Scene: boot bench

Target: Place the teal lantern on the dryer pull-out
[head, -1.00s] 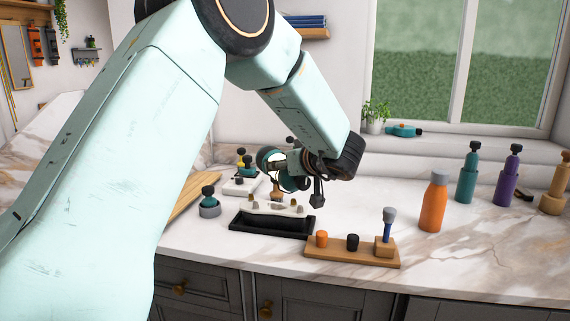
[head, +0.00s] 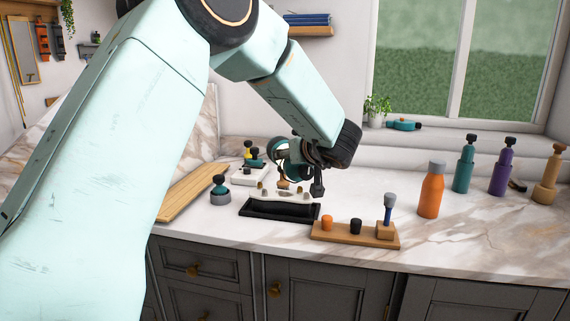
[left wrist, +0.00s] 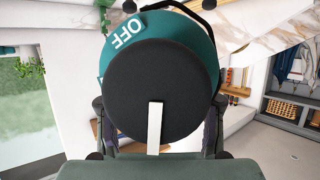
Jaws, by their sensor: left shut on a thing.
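My left gripper (head: 297,160) is shut on the teal lantern and holds it above the back of the counter. In the left wrist view the teal lantern (left wrist: 178,38) fills the middle, with white "OFF" lettering and a large dark round end facing the camera. In the head view it is small and mostly hidden by the gripper. A black open tray (head: 262,209), which looks like the dryer pull-out, lies in front of a white pegged unit (head: 292,192), below and slightly left of the gripper. The tray looks empty. My right gripper is not in view.
A wooden block (head: 340,236) with orange, black and blue-handled items stands right of the tray. An orange bottle (head: 431,195), a teal bottle (head: 463,170) and a purple bottle (head: 502,172) stand farther right. A grey-and-teal item (head: 219,192) stands left of the tray.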

